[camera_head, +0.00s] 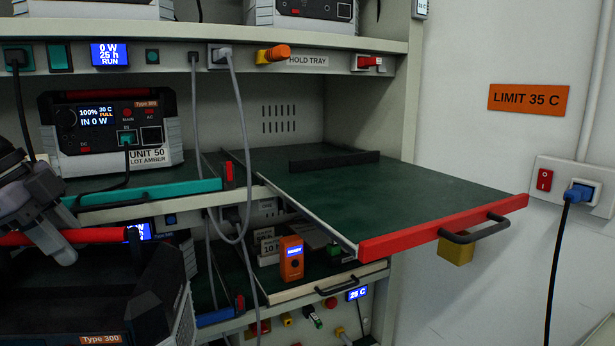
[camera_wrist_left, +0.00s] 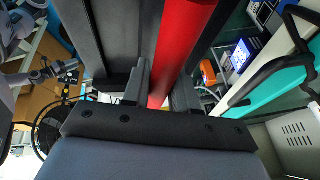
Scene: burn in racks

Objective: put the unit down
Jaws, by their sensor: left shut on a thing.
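The unit (camera_head: 110,295) is a dark case marked Type 300 with a red handle bar (camera_head: 95,236), at the lower left of the head view. My left gripper (camera_head: 45,228) is shut on that bar and holds the unit in front of the rack. In the left wrist view the red bar (camera_wrist_left: 182,45) passes between the fingers (camera_wrist_left: 160,95). The unit's lower left part is cut off by the frame. My right gripper is not in view.
A pulled-out tray (camera_head: 400,200) with a green surface, red front edge and black handle stands empty beside the HOLD TRAY label (camera_head: 307,61). Unit 50 (camera_head: 110,130) sits on the teal-edged shelf. Grey cables (camera_head: 240,130) hang before the rack. An orange handheld device (camera_head: 291,259) stands below.

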